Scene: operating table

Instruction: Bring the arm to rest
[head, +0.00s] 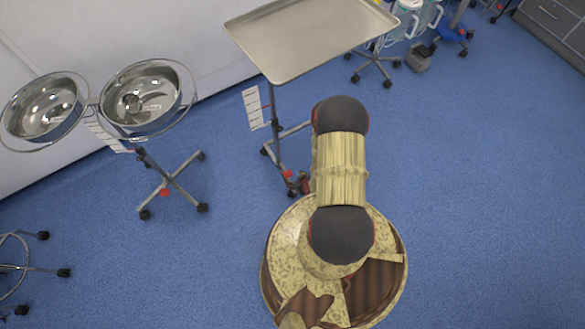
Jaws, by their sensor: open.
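My arm shows from above in the head view, with dark rounded joints and a pale patterned link between them. It stands over my round patterned base at the lower middle. My gripper does not show in this view, so its jaws cannot be seen. The far end of the arm is hidden or outside the picture. The visible part of the arm appears apart from the furniture around it, though its upper joint lies close to the tray stand in the picture.
An empty metal tray (310,38) on a wheeled stand is ahead. Two steel bowls (45,108) (142,98) on a wheeled stand (170,183) are at left. Stool-like legs (22,268) show lower left. A grey cabinet (556,22) is upper right. Blue floor (490,190) at right is clear.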

